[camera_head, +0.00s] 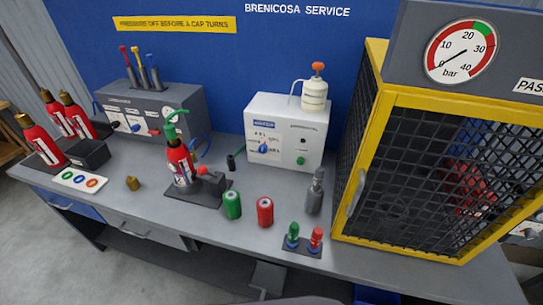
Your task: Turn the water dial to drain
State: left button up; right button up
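The water dial (264,148) is a small blue knob on the front of a white box (312,130) at the back middle of the bench. Small markings surround the dial, but they are too small to read, and I cannot tell which setting it points to. A blue label (264,126) sits above the dial. A green button (301,161) is to its right on the same face. Neither of my grippers shows in the head view, and nothing touches the dial.
A red extinguisher (181,164) in a dark stand, a green can (232,204), a red can (265,211) and a grey bottle (314,196) stand before the white box. A yellow-framed mesh cage (417,97) stands right. A grey control box (153,110) stands left.

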aim_at(262, 148)
jog(key=k+j+z, duration=0.1)
jog(key=j+z, duration=0.25)
jog(key=k+j+z, duration=0.3)
jog(key=j+z, duration=0.4)
jog(key=j, duration=0.2)
jog(key=i+j+z, duration=0.1)
jog(key=j+z, duration=0.45)
jog(key=i+j+z, duration=0.15)
jog(key=j+z, duration=0.2)
jog(key=i+j+z, duration=0.1)
jog(key=j+z, duration=0.2)
jog(key=j, duration=0.2)
